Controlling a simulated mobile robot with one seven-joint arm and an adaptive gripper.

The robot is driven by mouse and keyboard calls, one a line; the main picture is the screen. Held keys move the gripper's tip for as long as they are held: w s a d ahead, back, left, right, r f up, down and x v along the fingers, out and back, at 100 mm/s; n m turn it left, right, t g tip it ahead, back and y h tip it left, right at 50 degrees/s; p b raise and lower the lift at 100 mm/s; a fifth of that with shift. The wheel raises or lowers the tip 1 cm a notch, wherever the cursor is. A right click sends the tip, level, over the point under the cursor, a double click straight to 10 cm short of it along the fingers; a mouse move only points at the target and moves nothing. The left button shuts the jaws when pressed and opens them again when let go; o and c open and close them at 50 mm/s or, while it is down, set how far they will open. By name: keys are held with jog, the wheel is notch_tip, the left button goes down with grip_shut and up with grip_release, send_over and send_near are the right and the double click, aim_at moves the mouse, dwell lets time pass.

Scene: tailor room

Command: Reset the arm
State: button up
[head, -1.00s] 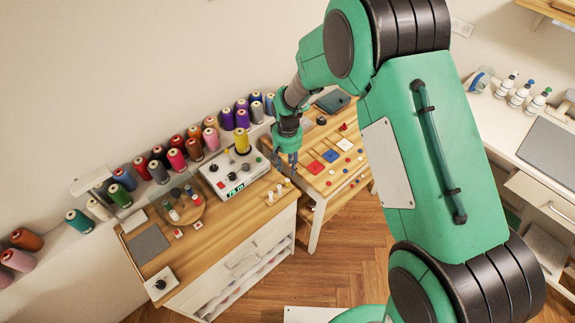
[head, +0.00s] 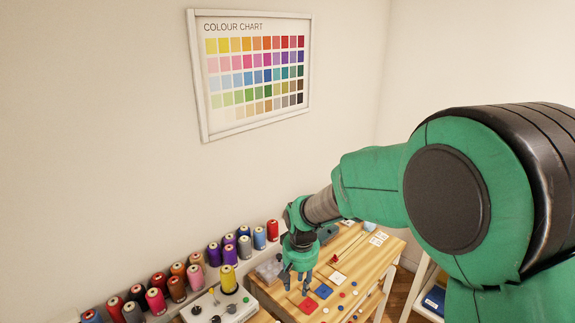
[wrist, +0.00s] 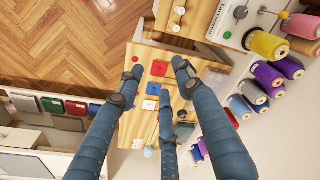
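My gripper (head: 297,283) hangs at the end of my green arm, pointing down above the left part of the wooden table (head: 376,262). In the wrist view its blue-grey fingers (wrist: 155,100) are spread wide apart. Nothing is held between them.
Several thread spools, one yellow (head: 229,279), stand left of the gripper along the wall. A control box (head: 220,308) sits beside them. A colour chart (head: 254,72) hangs on the wall. Wooden floor (wrist: 75,45) lies open beside the tables.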

jog(key=s+d+r+m+t+b, duration=0.1)
jog(key=s+d+r+t+b, duration=0.1)
jog(key=s+d+r, duration=0.6)
jog(key=s+d+r+m+t+b, duration=0.1)
jog(key=s+d+r, duration=0.5)
jog(key=s+r, duration=0.5)
jog(key=s+d+t+b, duration=0.1)
jog(key=s+d, duration=0.3)
jog(key=s, duration=0.7)
jog(key=shift+s+r+b, duration=0.25)
jog(key=shift+b, duration=0.15)
